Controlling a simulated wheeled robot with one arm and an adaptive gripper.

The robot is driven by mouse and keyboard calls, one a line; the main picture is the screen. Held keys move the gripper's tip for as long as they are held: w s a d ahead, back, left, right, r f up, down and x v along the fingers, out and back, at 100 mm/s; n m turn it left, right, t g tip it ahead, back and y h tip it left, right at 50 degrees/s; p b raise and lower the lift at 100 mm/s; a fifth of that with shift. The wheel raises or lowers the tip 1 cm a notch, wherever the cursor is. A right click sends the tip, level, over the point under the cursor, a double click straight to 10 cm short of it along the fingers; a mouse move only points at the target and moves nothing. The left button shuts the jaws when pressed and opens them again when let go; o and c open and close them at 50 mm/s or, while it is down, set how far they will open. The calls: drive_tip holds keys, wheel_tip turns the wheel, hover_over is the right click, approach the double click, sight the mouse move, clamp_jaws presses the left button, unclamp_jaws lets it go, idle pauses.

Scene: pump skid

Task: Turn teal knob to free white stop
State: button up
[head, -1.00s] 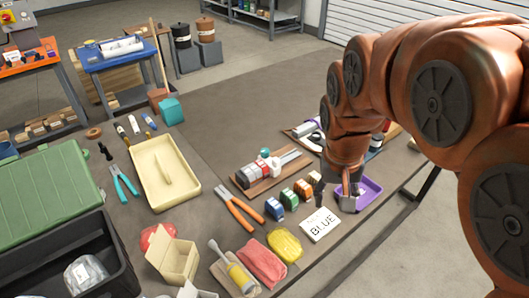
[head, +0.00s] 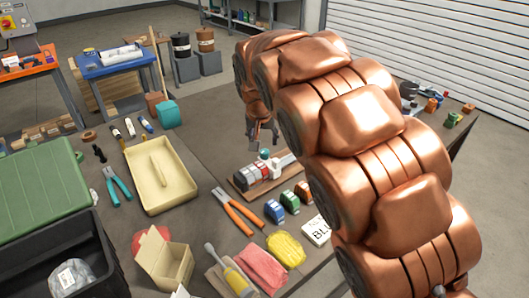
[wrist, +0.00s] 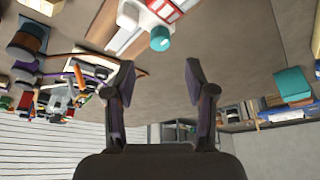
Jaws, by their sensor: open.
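The teal knob (head: 264,154) sits on top of the pump unit (head: 252,177), which has red, grey and white sections on a wooden board. The knob shows larger in the wrist view (wrist: 160,44), beside a red-and-white block (wrist: 170,9). A white part touches the knob there; I cannot tell whether it is the white stop. My gripper (head: 262,141) hangs just behind and above the knob in the head view. In the wrist view my gripper (wrist: 160,65) is open and empty, its fingers apart, with the knob ahead of the gap and not between them.
Orange-handled pliers (head: 240,210), a blue block (head: 289,201) and a green block (head: 289,198) lie near the board. A cream tray (head: 187,195) stands to the left. My arm hides much of the right side.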

sight(265, 151)
drive_tip(key=shift+p+x, duration=0.7)
drive_tip(key=shift+x, duration=3.15)
clamp_jaws()
